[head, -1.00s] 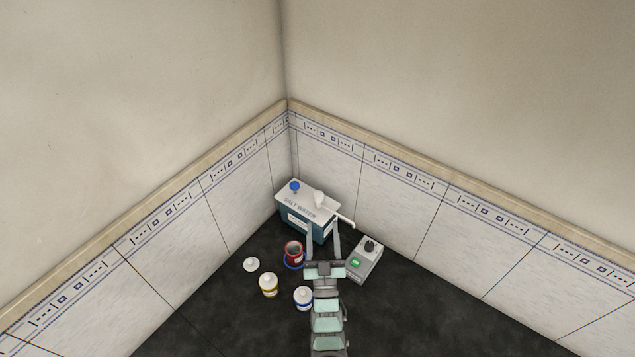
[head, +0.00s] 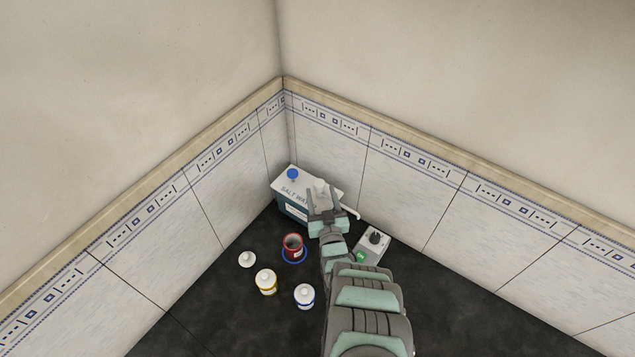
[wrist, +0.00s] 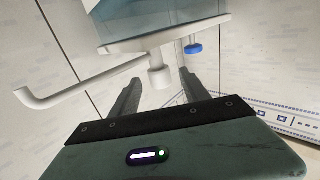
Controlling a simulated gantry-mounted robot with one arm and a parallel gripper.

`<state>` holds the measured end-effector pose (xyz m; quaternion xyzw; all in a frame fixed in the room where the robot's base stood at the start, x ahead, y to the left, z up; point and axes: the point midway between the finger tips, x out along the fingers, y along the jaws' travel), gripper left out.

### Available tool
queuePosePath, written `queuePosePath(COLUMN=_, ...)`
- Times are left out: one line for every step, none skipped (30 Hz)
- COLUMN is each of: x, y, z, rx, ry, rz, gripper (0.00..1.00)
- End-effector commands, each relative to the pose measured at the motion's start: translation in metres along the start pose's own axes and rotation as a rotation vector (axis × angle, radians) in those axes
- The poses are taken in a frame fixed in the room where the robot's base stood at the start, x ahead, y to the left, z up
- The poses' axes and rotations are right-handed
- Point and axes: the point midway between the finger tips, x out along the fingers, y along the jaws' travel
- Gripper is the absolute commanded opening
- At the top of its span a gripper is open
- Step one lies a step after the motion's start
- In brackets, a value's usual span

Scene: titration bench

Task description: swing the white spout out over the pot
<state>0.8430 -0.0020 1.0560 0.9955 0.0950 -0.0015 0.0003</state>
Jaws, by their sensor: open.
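The white spout (head: 350,211) juts to the right from the top of the salt water tank (head: 292,211). In the wrist view the spout (wrist: 75,91) is a bent white tube running left from a round hub (wrist: 158,79). My gripper (head: 323,187) is open over the tank top. In the wrist view its two fingers (wrist: 159,77) lie on either side of the hub; I cannot tell whether they touch it. The red pot (head: 292,243) stands on a blue ring in front of the tank, away from the spout's end.
A blue knob (head: 292,174) sits at the tank's left corner. A grey device (head: 369,251) with a black knob stands at the right. A white-capped item (head: 247,260), a yellow-banded bottle (head: 266,282) and a blue-banded bottle (head: 304,296) stand in front. Walls close in behind the tank.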

Motion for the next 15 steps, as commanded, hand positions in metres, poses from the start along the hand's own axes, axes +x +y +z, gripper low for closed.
queuePosePath(x=0.013, y=-0.001, z=0.005, rx=-0.003, ry=0.008, rz=-0.002, gripper=0.54)
queuePosePath(x=0.018, y=0.000, z=0.002, rx=-0.002, ry=0.008, rz=0.001, gripper=0.54)
queuePosePath(x=0.020, y=0.001, z=-0.001, rx=-0.001, ry=0.007, rz=0.001, gripper=0.54)
queuePosePath(x=0.022, y=0.000, z=0.000, rx=0.000, ry=0.004, rz=0.001, gripper=0.54)
queuePosePath(x=0.024, y=0.000, z=0.001, rx=0.000, ry=0.003, rz=0.000, gripper=0.54)
queuePosePath(x=0.027, y=0.000, z=0.001, rx=0.000, ry=0.004, rz=0.000, gripper=0.54)
queuePosePath(x=0.030, y=0.000, z=-0.001, rx=-0.001, ry=0.007, rz=0.000, gripper=0.54)
queuePosePath(x=0.034, y=0.000, z=-0.001, rx=-0.002, ry=0.006, rz=0.000, gripper=0.54)
queuePosePath(x=0.037, y=0.000, z=-0.001, rx=-0.001, ry=0.004, rz=0.001, gripper=0.54)
queuePosePath(x=0.039, y=0.000, z=-0.001, rx=-0.001, ry=0.004, rz=0.001, gripper=0.54)
queuePosePath(x=0.042, y=0.000, z=-0.002, rx=-0.001, ry=0.007, rz=0.001, gripper=0.54)
queuePosePath(x=0.046, y=0.000, z=-0.001, rx=-0.001, ry=0.008, rz=0.000, gripper=0.54)
queuePosePath(x=0.048, y=-0.001, z=0.001, rx=0.000, ry=0.005, rz=0.000, gripper=0.54)
queuePosePath(x=0.050, y=-0.001, z=0.002, rx=0.000, ry=0.002, rz=-0.001, gripper=0.54)
queuePosePath(x=0.052, y=-0.001, z=0.002, rx=0.000, ry=0.003, rz=-0.001, gripper=0.54)
